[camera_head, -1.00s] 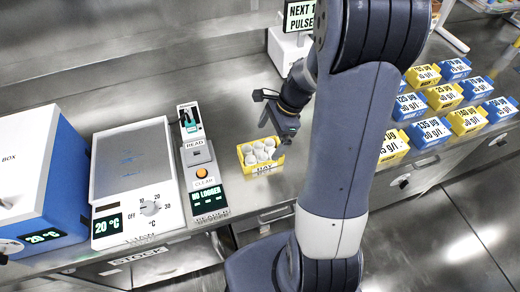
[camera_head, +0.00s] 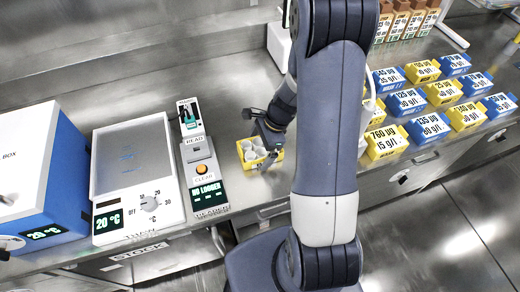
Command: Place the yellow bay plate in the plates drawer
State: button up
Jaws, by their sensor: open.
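The yellow bay plate (camera_head: 245,160) is a small yellow tray holding several white round pieces. It sits on the steel bench just right of the reader device. My gripper (camera_head: 262,148) is open, low over the plate's right side, and partly covers it. I cannot tell whether the fingers touch the plate. Drawer fronts show below the bench edge; one drawer (camera_head: 268,212) is below the plate, partly behind my arm. A drawer labelled STOCK (camera_head: 140,252) is at lower left. A plates label cannot be read in this view.
The reader device (camera_head: 203,175) with an orange button stands left of the plate. Left of it are a white temperature plate (camera_head: 133,165) and a blue-white box (camera_head: 40,180). Several blue and yellow labelled blocks (camera_head: 425,95) fill the right of the bench.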

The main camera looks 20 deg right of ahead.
jog(key=shift+c, duration=0.6)
jog(key=c, duration=1)
jog(key=shift+r, duration=0.1)
